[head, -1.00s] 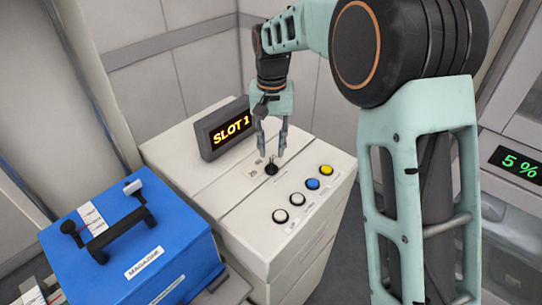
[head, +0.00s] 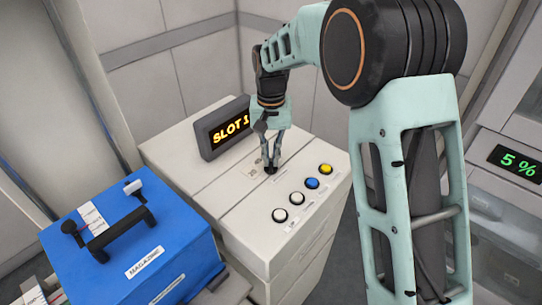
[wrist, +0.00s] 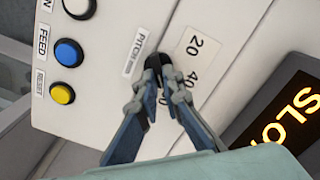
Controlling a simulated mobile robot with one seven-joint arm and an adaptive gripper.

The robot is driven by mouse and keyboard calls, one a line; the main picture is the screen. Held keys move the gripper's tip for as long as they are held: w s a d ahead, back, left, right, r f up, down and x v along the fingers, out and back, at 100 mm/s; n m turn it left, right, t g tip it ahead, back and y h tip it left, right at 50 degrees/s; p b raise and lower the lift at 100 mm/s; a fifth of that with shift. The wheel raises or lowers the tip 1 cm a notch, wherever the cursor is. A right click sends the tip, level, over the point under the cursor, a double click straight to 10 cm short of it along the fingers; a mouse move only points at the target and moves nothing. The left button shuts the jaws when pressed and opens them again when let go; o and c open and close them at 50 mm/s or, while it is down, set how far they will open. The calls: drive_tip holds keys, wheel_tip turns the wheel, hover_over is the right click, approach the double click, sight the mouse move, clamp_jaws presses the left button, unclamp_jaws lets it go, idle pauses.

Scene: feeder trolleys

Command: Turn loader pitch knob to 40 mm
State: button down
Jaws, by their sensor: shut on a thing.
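The loader pitch knob (wrist: 153,63) is small and black, on the white loader's top panel next to a "PITCH mm" label (wrist: 134,52). In the wrist view a scale (wrist: 196,60) beside it reads 20 and 40, with a further number partly covered by the fingers. My gripper (wrist: 162,80) is shut on the knob, with its fingers pointing down in the head view (head: 271,165). The fingers hide much of the knob, so I cannot tell which number it points to.
A screen (head: 231,127) reading SLOT 1 stands behind the knob. White, blue and yellow buttons (head: 311,183) line the loader's front edge. A blue magazine box (head: 180,245) with a black handle stands at left. A display at right (head: 518,161) reads 5 %.

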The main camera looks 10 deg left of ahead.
drive_tip(key=shift+n, duration=0.3)
drive_tip(key=n, duration=0.4)
drive_tip(key=shift+a, duration=0.15)
drive_tip(key=n, duration=0.5)
drive_tip(key=shift+s+a, duration=0.1)
drive_tip(key=shift+a, duration=0.05)
drive_tip(key=shift+r, duration=0.1)
idle(0.4)
drive_tip(key=c, duration=2.1)
unclamp_jaws()
wheel_tip(320, 180, up, 12)
drive_tip(key=shift+s+f, duration=0.1)
